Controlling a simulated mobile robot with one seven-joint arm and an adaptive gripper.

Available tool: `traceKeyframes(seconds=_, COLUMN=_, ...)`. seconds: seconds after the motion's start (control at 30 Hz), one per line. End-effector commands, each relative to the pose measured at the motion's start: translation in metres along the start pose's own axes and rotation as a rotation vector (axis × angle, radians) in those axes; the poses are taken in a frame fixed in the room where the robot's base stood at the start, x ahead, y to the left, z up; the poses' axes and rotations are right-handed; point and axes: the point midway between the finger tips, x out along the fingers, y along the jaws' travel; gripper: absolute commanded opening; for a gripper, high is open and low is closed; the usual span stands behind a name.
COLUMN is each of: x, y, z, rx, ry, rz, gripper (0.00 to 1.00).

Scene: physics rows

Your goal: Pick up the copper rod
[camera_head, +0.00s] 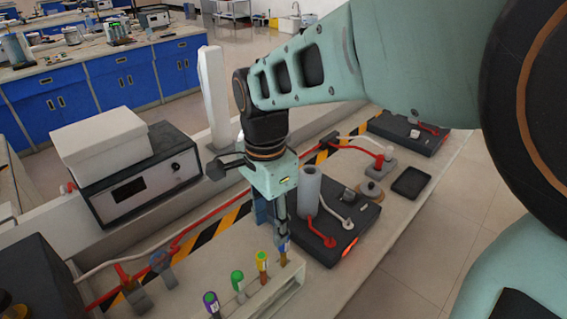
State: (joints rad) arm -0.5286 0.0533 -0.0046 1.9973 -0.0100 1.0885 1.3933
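My gripper (281,240) points down over the far right end of a pale rack (278,293). A slim piece with a bluish band (283,252) stands at that rack end, right at the fingertips. I cannot tell whether the fingers touch it or close on it. Nearer along the rack stand upright pieces with a yellow and red top (262,262), a green top (238,280) and a purple top (211,302). No piece shows a clear copper colour, so I cannot tell which is the copper rod.
A black device with a grey cylinder (309,190) stands close right of my gripper. Red and white cables cross the bench. A power unit (140,175) with a white box (100,140) on top is at the left. A small black tray (411,182) lies at the right.

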Motion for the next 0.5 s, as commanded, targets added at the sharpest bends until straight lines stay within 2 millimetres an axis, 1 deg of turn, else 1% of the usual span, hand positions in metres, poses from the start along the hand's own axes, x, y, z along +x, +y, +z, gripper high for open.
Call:
traceKeyframes(seconds=0.03, x=-0.002, y=-0.002, z=0.011, rx=-0.003, ry=-0.005, rz=0.001, gripper=0.39)
traceKeyframes(seconds=0.13, x=0.006, y=-0.004, z=0.021, rx=-0.003, ry=-0.010, rz=0.002, gripper=0.39)
traceKeyframes(seconds=0.33, x=0.038, y=-0.003, z=0.022, rx=0.000, ry=-0.011, rz=0.004, gripper=0.39)
traceKeyframes(seconds=0.4, x=0.047, y=-0.003, z=0.022, rx=0.000, ry=-0.010, rz=0.002, gripper=0.39)
traceKeyframes(seconds=0.5, x=0.054, y=-0.004, z=0.022, rx=0.000, ry=-0.010, rz=0.000, gripper=0.39)
